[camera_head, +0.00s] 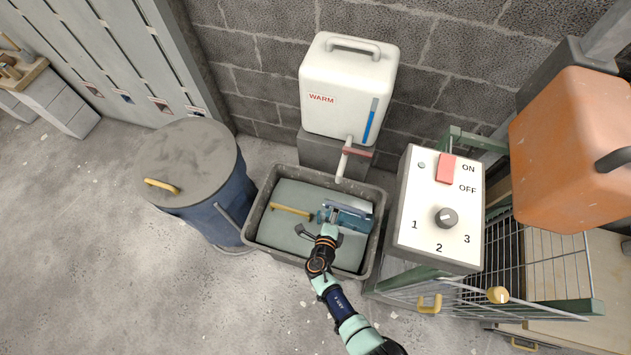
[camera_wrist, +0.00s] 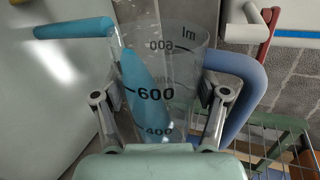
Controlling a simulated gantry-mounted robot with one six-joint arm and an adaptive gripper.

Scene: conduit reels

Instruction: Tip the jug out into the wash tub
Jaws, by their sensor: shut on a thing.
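My gripper (camera_head: 328,228) is shut on the clear measuring jug (camera_head: 347,214) over the right half of the wash tub (camera_head: 262,196). The jug lies tipped on its side. In the wrist view the jug (camera_wrist: 180,90) sits between the two fingers of my gripper (camera_wrist: 160,105); its marks read 400 and 600, and its blue handle (camera_wrist: 250,75) is at the right. Blue liquid (camera_wrist: 143,85) lies along the jug's left wall. A blue rod-like stream (camera_wrist: 75,28) reaches left from the rim. The tub holds a grey-green surface.
A white WARM tank (camera_head: 345,95) with a spout (camera_head: 344,160) stands behind the tub. A lidded blue bin (camera_head: 205,215) is at the left. A switch box (camera_head: 438,205) and wire cage (camera_head: 515,265) are at the right. A yellow bar (camera_head: 291,210) shows in the tub.

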